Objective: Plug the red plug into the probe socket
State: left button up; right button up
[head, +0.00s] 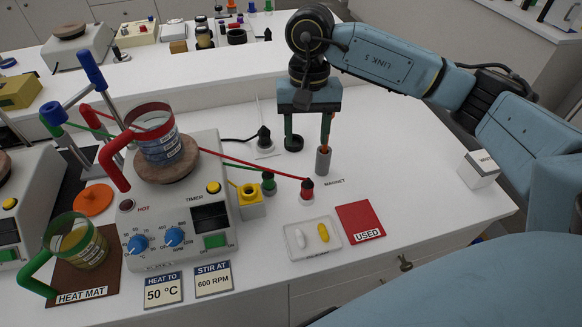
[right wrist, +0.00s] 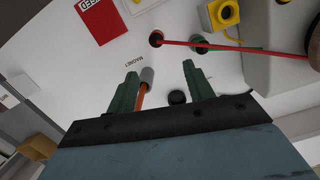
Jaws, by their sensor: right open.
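The red plug (head: 307,188) stands upright on a small white base on the table, with a red cable running left to the hotplate area. It also shows from above in the right wrist view (right wrist: 157,39). A yellow block with a round hole (head: 250,201), possibly the probe socket, sits to its left; it also shows in the right wrist view (right wrist: 224,13). A green plug (head: 268,184) stands between them. My right gripper (head: 308,142) points down, open and empty, behind the red plug. My left gripper is not in view.
A grey-and-orange magnet rod (right wrist: 147,76) stands near one right finger. A black round piece (right wrist: 178,97) and a black plug (head: 264,137) are nearby. In front lie a tray (head: 317,250) with two capsules and a red USED mat (head: 360,221). The hotplate (head: 165,250) bears a beaker.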

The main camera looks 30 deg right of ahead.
send_over(308, 182)
jog(key=f, duration=0.4)
jog(key=w+f, duration=0.1)
jog(key=f, duration=0.2)
jog(key=shift+d+p, duration=0.2)
jog(key=shift+p, duration=0.15)
jog(key=shift+s+f, duration=0.1)
jog(key=shift+f, duration=0.15)
jog(key=shift+s+a+f+p, duration=0.1)
jog(key=shift+s+f+p, duration=0.15)
jog(key=shift+f, duration=0.55)
jog(key=f, duration=0.3)
jog(key=shift+s+a+f+p, duration=0.1)
jog(key=shift+s+f+p, duration=0.1)
jog(key=shift+p, duration=0.15)
jog(key=shift+f, duration=0.15)
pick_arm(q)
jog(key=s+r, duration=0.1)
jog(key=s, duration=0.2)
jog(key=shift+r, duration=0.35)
pick_arm(e)
jog(key=c, duration=1.1)
